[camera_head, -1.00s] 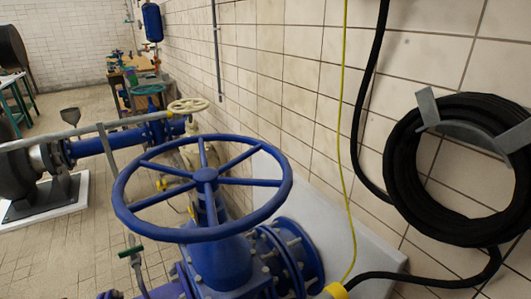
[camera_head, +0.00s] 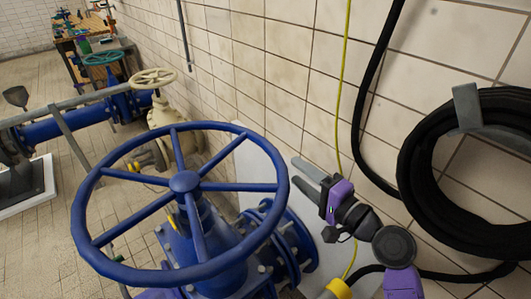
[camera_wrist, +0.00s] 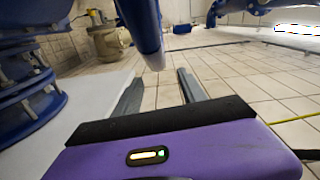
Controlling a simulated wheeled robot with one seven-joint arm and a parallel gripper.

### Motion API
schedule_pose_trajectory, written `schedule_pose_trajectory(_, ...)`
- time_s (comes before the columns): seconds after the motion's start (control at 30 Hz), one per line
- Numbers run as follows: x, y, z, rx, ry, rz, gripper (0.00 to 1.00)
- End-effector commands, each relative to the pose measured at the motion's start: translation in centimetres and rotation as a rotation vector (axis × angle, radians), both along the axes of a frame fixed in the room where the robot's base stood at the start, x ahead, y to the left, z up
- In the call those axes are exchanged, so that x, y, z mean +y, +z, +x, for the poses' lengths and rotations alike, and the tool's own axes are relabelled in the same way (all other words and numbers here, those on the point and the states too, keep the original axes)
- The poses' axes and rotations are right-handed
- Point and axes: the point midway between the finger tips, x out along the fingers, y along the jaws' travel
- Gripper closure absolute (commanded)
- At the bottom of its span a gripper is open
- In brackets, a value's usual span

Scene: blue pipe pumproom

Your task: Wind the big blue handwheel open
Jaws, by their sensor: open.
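The big blue handwheel (camera_head: 185,182) sits on top of a blue valve body (camera_head: 205,250) in the head view, its spokes and rim fully in sight. My gripper (camera_head: 308,170) is to the right of the wheel's rim, close to the wall side, with its two grey fingers pointing left toward the rim. The fingers are apart and nothing is held. In the wrist view my gripper (camera_wrist: 160,92) shows its fingers spread, with a blue curved bar (camera_wrist: 142,30), which looks like the wheel's rim, just beyond and above them. Whether it touches a finger I cannot tell.
A tiled wall (camera_head: 300,70) runs along the right, with a coiled black hose (camera_head: 415,170) and a yellow cable (camera_head: 342,95). A cream handwheel (camera_head: 153,77) and a green one (camera_head: 101,59) stand farther back. Open tiled floor lies at the left.

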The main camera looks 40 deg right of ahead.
Motion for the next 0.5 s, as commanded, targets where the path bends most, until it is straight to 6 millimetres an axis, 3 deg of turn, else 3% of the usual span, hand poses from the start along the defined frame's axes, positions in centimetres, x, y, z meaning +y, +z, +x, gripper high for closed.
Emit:
schedule_pose_trajectory(0.17, 0.3, -0.1, 0.7, 0.009, 0.013, 0.035, 0.51)
schedule_pose_trajectory(0.5, 0.3, -0.2, 5.6, 0.009, 0.013, 0.029, 0.51)
